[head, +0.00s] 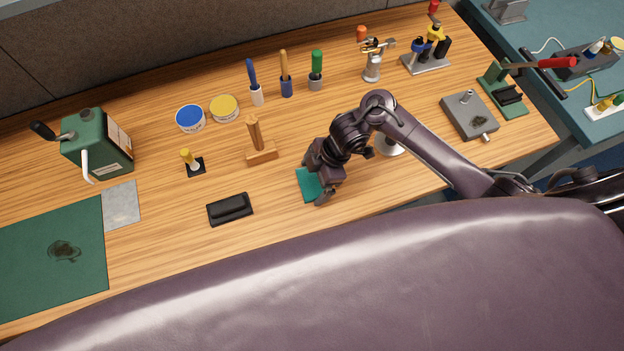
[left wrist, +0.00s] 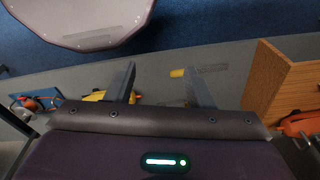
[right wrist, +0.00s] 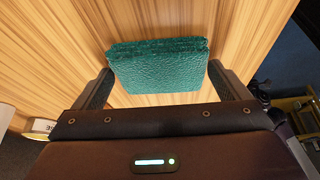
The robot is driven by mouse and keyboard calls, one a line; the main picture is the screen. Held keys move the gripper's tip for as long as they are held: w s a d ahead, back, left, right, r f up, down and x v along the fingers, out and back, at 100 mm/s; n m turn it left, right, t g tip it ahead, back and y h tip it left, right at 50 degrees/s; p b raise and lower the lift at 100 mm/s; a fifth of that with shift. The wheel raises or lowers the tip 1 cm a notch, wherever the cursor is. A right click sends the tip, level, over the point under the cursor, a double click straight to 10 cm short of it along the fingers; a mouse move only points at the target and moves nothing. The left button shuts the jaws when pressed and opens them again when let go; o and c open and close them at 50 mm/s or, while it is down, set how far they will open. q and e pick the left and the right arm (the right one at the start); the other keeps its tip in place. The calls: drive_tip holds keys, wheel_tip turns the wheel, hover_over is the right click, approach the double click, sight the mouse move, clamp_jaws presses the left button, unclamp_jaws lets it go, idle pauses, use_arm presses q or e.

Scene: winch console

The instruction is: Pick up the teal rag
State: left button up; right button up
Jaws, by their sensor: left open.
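The teal rag (head: 308,185) lies folded on the wooden table, partly hidden under my right gripper (head: 316,182) in the head view. In the right wrist view the rag (right wrist: 160,66) is a thick, textured folded block. My right gripper (right wrist: 168,88) is open there, with one finger at each side of the rag's near edge. I cannot tell whether the fingers touch it. My left gripper (left wrist: 160,85) is open and empty in the left wrist view, over the floor and away from the table.
A black brush or eraser (head: 230,209) lies left of the rag on the table (head: 180,260). A wooden stamp-like block (head: 262,154) stands behind it. A round white base (head: 390,146) is close to my right arm. A grey box (head: 469,116) is farther right.

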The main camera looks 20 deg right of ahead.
sight(315, 180)
drive_tip(key=c, duration=0.6)
drive_tip(key=shift+w+r, duration=0.1)
drive_tip(key=shift+r, duration=0.5)
use_arm(q)
drive_tip(key=shift+s+f, duration=0.2)
drive_tip(key=shift+s, duration=0.6)
use_arm(e)
wheel_tip(315, 180, up, 19)
drive_tip(key=shift+f, duration=0.1)
drive_tip(key=shift+o, duration=1.4)
drive_tip(key=shift+c, duration=1)
use_arm(q)
drive_tip(key=shift+s, duration=0.1)
